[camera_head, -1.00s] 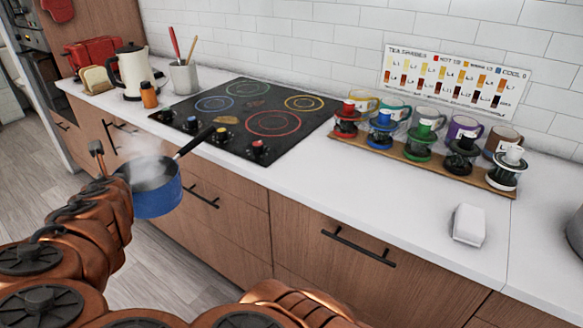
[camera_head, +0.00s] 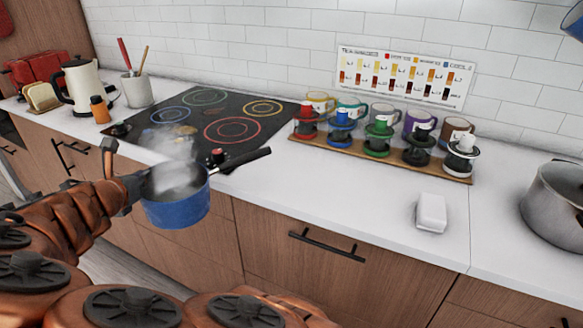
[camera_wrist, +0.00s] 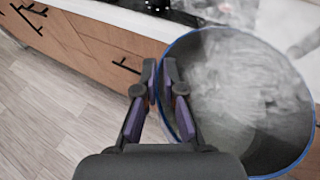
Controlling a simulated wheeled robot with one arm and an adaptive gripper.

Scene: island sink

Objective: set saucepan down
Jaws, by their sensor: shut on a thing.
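The blue saucepan (camera_head: 178,208) steams in the head view, held in the air in front of the counter's front edge. Its black handle (camera_head: 242,160) points right, towards the counter. My gripper (camera_head: 143,185) is shut on the pan's left rim. In the wrist view, the fingers of my gripper (camera_wrist: 165,92) pinch the blue rim, and steam hides much of the saucepan's inside (camera_wrist: 240,100). The black cooktop (camera_head: 215,118) with coloured rings lies behind the pan on the white counter (camera_head: 340,190).
A wooden rack (camera_head: 375,155) with several mugs and coloured drippers stands at the back. A white butter dish (camera_head: 431,212) and a grey pot (camera_head: 556,205) are at right. A kettle (camera_head: 80,85) and utensil crock (camera_head: 137,90) stand left. Counter between cooktop and butter dish is clear.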

